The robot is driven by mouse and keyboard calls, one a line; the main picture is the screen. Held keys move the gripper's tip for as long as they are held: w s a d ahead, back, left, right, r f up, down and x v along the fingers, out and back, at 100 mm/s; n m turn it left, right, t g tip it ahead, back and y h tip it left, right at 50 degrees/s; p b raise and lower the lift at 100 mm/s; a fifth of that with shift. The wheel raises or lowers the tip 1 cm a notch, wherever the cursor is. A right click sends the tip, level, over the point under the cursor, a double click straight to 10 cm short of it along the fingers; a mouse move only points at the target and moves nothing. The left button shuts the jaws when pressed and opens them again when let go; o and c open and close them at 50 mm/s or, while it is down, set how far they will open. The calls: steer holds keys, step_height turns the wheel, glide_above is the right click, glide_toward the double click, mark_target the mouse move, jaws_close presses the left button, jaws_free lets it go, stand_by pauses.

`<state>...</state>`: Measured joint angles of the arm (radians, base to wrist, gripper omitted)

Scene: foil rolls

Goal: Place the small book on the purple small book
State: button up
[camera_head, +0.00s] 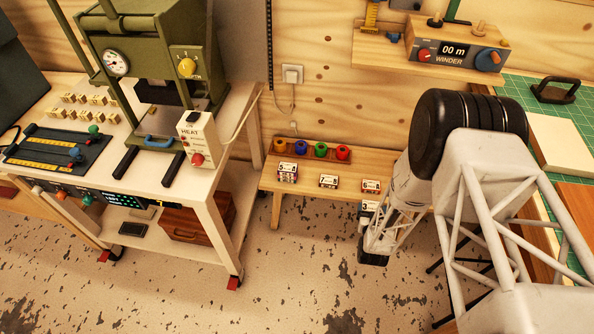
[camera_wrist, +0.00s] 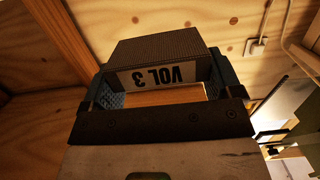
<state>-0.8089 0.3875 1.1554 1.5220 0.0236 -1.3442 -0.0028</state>
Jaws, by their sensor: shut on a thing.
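My gripper (camera_wrist: 165,92) is shut on a small book (camera_wrist: 160,68) with a white spine marked VOL 3, which reads upside down in the wrist view. In the head view the held book (camera_head: 368,207) is at the right front edge of a low wooden bench, partly hidden by my arm. On the bench are a stack with purplish edges (camera_head: 288,172) at the left, a small white-spined book (camera_head: 328,181) in the middle and a reddish-edged one (camera_head: 371,186) at the right, near the held book. The stack's purple is too small to confirm.
The low bench (camera_head: 268,184) carries a rack of coloured rolls (camera_head: 312,150) behind the books. A white worktable (camera_head: 200,185) with a green press stands at the left. A green-topped table (camera_head: 510,90) is at the right. Bench space between the books is clear.

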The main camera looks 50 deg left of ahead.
steer(key=s+a+r, duration=0.2)
steer(key=s+a, duration=0.8)
steer(key=s+a+r, duration=0.3)
steer(key=s+a, duration=0.7)
steer(key=a, duration=0.1)
steer(key=shift+a, duration=0.1)
glide_above(287, 170)
steer(key=shift+f, duration=0.75)
steer(key=shift+f, duration=1.75)
steer(key=shift+f, duration=0.15)
